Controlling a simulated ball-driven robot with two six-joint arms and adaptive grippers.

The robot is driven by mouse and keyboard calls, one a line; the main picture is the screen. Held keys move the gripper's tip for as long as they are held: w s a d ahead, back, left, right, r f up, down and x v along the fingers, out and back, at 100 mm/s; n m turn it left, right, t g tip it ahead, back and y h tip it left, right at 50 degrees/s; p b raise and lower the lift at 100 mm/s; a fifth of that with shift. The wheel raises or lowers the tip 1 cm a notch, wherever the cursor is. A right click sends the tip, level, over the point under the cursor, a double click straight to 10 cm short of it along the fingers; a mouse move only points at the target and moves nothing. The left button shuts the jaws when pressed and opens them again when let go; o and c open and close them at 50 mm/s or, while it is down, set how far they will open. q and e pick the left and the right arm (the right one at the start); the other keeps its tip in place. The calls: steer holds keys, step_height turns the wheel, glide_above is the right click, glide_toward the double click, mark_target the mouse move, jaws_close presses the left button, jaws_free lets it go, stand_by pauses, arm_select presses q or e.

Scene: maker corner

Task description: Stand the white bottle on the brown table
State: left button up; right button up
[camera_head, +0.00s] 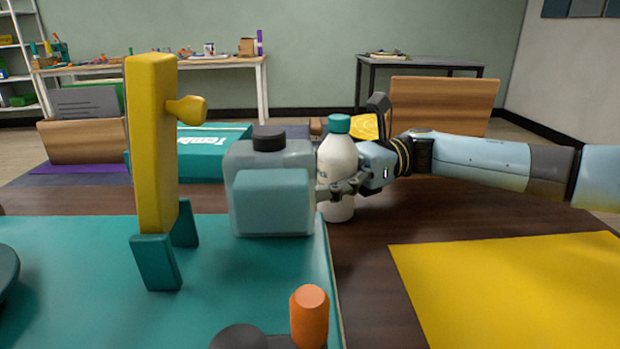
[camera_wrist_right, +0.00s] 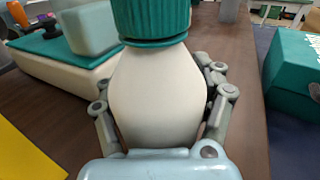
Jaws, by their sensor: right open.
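The white bottle (camera_head: 338,166) with a teal cap stands upright in the head view, its base on the brown table (camera_head: 365,270) just right of the teal mat's edge. In the right wrist view the bottle (camera_wrist_right: 158,95) fills the middle, upright between my fingers. My right gripper (camera_head: 338,190) reaches in from the right at the bottle's lower body. Its jaws are open, with one finger on each side of the bottle; whether they touch it I cannot tell. My left gripper is not in view.
A grey-teal container (camera_head: 270,188) with a black cap stands close left of the bottle on the teal mat (camera_head: 80,300). A yellow hammer-like piece (camera_head: 152,145) stands further left. A teal box (camera_head: 205,152) lies behind. A yellow sheet (camera_head: 515,285) lies at front right.

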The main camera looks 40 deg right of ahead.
steer(key=p+v, duration=0.1)
steer(key=v, duration=1.1)
